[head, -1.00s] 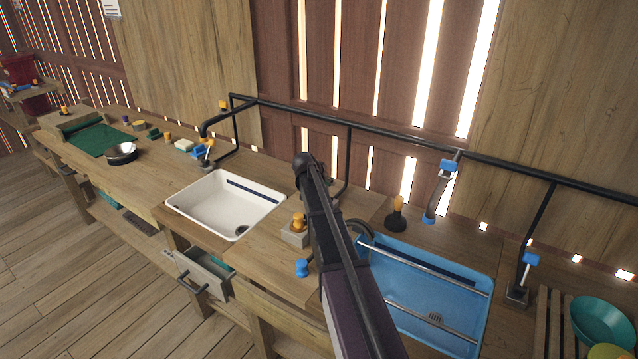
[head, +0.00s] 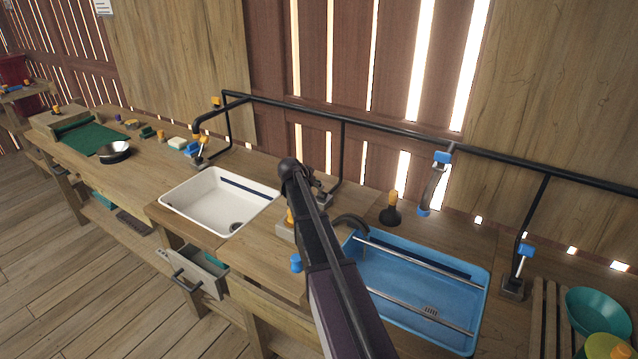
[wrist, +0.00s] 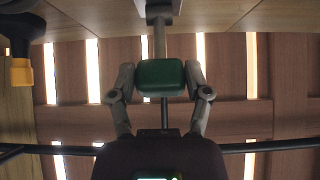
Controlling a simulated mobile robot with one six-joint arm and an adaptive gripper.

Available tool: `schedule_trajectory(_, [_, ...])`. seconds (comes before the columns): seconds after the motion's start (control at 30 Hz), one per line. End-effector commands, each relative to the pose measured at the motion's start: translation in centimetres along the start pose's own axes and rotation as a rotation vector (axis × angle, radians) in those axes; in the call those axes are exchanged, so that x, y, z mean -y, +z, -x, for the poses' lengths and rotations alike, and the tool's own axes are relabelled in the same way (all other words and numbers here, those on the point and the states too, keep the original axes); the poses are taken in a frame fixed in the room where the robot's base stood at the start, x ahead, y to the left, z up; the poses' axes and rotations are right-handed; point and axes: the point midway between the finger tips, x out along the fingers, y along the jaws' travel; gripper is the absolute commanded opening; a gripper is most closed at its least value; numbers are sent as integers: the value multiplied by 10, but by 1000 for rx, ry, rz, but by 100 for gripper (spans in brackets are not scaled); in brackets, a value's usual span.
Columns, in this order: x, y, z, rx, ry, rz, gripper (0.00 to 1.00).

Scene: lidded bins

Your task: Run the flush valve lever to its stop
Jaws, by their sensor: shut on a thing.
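In the wrist view my gripper (wrist: 160,80) has its two fingers closed on the sides of a green grip (wrist: 160,74). The grip sits on a thin metal stem (wrist: 159,38) that runs to a dark block (wrist: 158,8) at the top edge; I take this to be the flush valve lever. In the head view my gripper (head: 315,182) is partly hidden behind my arm, by the pipe between the white and blue sinks. The green grip is hidden there, so the lever's angle is not clear.
A black pipe (head: 400,136) runs along the wall behind the bench. The white sink (head: 185,210) is left, the blue sink (head: 480,300) right. An orange-handled black plunger-like thing (head: 391,213) stands close right. A blue-tipped lever (head: 521,262) stands farther right.

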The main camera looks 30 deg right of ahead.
Motion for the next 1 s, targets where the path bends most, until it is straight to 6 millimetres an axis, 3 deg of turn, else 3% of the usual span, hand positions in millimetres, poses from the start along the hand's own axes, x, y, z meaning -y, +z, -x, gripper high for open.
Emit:
schedule_trajectory(0.33, [3,2,0,4,-6,-3,15])
schedule_trajectory(0.37, [3,2,0,4,-6,-3,66])
schedule_trajectory(0.47, [2,1,0,3,-6,-3,95])
schedule_trajectory(1.0, [0,0,-1,1,0,-2,97])
